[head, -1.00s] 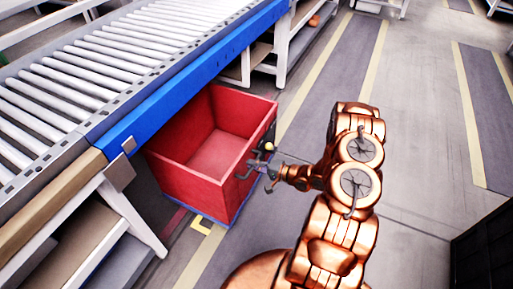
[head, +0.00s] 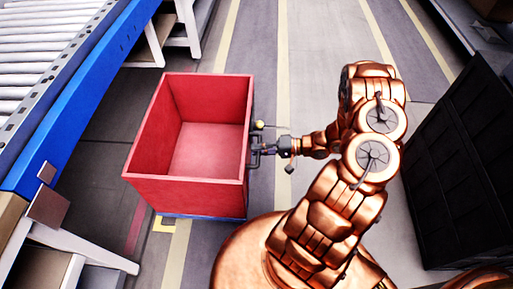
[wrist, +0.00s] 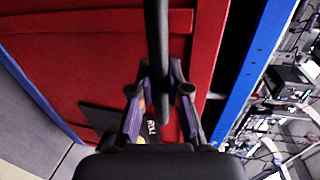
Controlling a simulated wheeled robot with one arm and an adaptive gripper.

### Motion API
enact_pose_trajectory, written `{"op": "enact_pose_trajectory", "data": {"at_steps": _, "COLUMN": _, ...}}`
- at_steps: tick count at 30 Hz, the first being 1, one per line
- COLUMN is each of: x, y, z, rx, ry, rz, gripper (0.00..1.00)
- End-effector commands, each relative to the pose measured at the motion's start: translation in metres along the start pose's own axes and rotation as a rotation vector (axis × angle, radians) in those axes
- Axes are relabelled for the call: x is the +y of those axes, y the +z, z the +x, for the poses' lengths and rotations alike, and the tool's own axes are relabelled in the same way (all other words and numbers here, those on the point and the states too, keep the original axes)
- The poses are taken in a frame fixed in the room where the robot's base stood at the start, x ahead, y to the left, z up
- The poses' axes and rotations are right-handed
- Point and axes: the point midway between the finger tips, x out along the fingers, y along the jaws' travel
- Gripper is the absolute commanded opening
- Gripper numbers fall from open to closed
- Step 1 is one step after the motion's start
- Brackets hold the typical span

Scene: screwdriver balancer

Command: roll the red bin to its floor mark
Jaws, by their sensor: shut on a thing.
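The red bin (head: 186,196) stands upright and empty on a blue base (head: 215,217), left of centre in the head view. My gripper (head: 262,147) is at its right side. In the wrist view my gripper (wrist: 160,100) is shut on the bin's dark handle bar (wrist: 157,35), with the red wall (wrist: 60,65) behind it. I cannot tell whether this is the bin's own mark; any other corners are hidden.
A roller conveyor with a blue rail (head: 70,110) runs along the left, with a gap of floor between it and the bin. A dark crate (head: 465,160) stands at the right. The striped floor (head: 255,40) beyond the bin is clear.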

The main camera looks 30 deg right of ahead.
Motion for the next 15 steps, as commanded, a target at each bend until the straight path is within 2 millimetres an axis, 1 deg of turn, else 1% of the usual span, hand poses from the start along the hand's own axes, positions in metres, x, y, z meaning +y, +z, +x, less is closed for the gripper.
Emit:
{"op": "enact_pose_trajectory", "data": {"at_steps": 10, "x": -0.0003, "y": -0.003, "z": -0.0015, "rx": 0.007, "ry": 0.001, "rz": -0.003, "gripper": 0.0}}
{"op": "enact_pose_trajectory", "data": {"at_steps": 11, "x": -0.0003, "y": -0.0031, "z": -0.0016, "rx": 0.007, "ry": 0.001, "rz": -0.003, "gripper": 0.18}}
{"op": "enact_pose_trajectory", "data": {"at_steps": 15, "x": -0.0001, "y": -0.0024, "z": -0.0014, "rx": 0.006, "ry": 0.001, "rz": -0.002, "gripper": 0.33}}
